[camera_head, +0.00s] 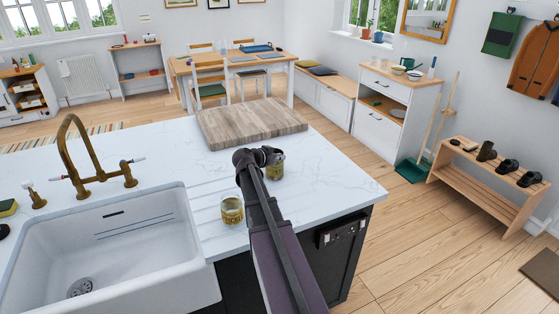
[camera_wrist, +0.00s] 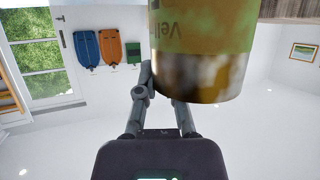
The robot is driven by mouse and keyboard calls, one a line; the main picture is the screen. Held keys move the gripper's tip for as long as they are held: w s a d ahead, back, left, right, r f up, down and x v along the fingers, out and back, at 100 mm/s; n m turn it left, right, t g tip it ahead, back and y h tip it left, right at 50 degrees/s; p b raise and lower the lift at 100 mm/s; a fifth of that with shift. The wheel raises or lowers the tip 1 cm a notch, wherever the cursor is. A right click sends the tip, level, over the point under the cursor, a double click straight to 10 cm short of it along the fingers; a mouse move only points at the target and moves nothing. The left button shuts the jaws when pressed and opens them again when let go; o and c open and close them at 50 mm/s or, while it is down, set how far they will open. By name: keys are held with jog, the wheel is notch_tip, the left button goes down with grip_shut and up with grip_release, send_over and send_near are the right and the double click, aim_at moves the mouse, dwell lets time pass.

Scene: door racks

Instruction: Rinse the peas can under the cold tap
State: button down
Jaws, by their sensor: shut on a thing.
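My gripper (camera_head: 258,158) is over the white worktop, right of the sink. It is shut on a can (camera_head: 275,166). In the wrist view the held can (camera_wrist: 203,40) has an olive-yellow label with partial lettering and a mottled brown and white end band; I cannot read its contents. A second can (camera_head: 231,210) with a yellowish label stands upright by the sink's right edge, its lettering too small to read. The brass tap (camera_head: 75,150) arches behind the white sink (camera_head: 110,250). It has a left handle (camera_head: 58,178) and a right handle (camera_head: 137,159).
A wooden board (camera_head: 250,122) lies behind my gripper on the worktop (camera_head: 330,185). A small brass fitting (camera_head: 36,196) and a sponge (camera_head: 8,208) are at the sink's left back. The sink basin looks empty, with a drain (camera_head: 80,288). The worktop right of my gripper is clear.

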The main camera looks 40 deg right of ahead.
jog(key=shift+f, duration=0.1)
jog(key=c, duration=0.8)
grip_release()
jog(key=shift+o, duration=0.2)
jog(key=shift+r, duration=0.2)
jog(key=p+v, duration=0.4)
jog(key=v, duration=0.8)
jog(key=shift+p, duration=0.4)
